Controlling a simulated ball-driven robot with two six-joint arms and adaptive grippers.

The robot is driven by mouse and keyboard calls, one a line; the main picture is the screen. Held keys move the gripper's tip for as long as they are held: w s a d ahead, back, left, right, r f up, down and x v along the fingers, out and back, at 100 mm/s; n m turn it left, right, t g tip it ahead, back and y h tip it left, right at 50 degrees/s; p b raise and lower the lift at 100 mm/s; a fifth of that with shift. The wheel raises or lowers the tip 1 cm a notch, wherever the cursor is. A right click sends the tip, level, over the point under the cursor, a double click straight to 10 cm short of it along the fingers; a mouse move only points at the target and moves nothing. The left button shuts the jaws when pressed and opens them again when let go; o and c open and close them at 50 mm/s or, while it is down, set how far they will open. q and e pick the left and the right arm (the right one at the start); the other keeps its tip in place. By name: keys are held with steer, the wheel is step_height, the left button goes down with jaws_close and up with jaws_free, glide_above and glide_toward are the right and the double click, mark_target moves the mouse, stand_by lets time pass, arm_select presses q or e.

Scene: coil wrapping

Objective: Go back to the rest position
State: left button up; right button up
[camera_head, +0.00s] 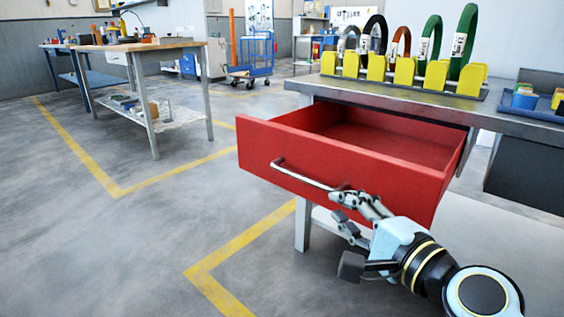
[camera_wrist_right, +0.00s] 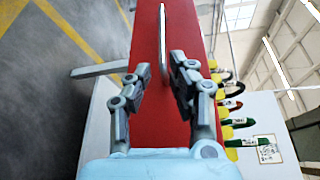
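The red drawer (camera_head: 305,155) is pulled out from the workbench, and its visible inside looks empty. Its metal handle (camera_head: 305,176) runs across the front panel. My right gripper (camera_head: 338,206) is at the right end of this handle, in front of the drawer. In the right wrist view, the two fingers of the gripper (camera_wrist_right: 160,68) are apart, with the red drawer front (camera_wrist_right: 150,40) behind them. The handle (camera_wrist_right: 161,35) shows at the fingertips, nearer the right finger; I cannot tell whether they touch. My left gripper is not in view.
The workbench (camera_head: 500,119) carries a yellow rack (camera_head: 405,72) with several coils standing in it. Blue containers (camera_head: 525,98) sit at its right. Another table (camera_head: 150,46) and a blue cart (camera_head: 250,70) stand farther back. The floor left of the drawer is clear.

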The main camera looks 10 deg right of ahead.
steer(key=s+d+f+n+g+h, duration=0.15)
steer(key=s+f+n+g, duration=0.25)
steer(key=s+f, duration=0.6)
steer(key=s+d+f+n+g+h, duration=0.1)
steer(key=s+d+f+n+g, duration=0.25)
steer(key=s+f, duration=0.65)
steer(key=s+d+f+n+g+h, duration=0.15)
steer(key=s+f+n+g, duration=0.4)
steer(key=f, duration=0.65)
steer(key=s+d+f+n+g+h, duration=0.2)
steer(key=s+d+f+n+g, duration=0.25)
steer(key=s, duration=0.55)
arm_select(q)
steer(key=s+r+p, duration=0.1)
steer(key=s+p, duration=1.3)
steer(key=p, duration=0.1)
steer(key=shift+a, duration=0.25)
arm_select(e)
steer(key=s+d+r+t, duration=0.1)
steer(key=s, duration=1.2)
steer(key=shift+s+d+r, duration=0.15)
steer(key=shift+d+r, duration=0.05)
steer(key=shift+r, duration=0.1)
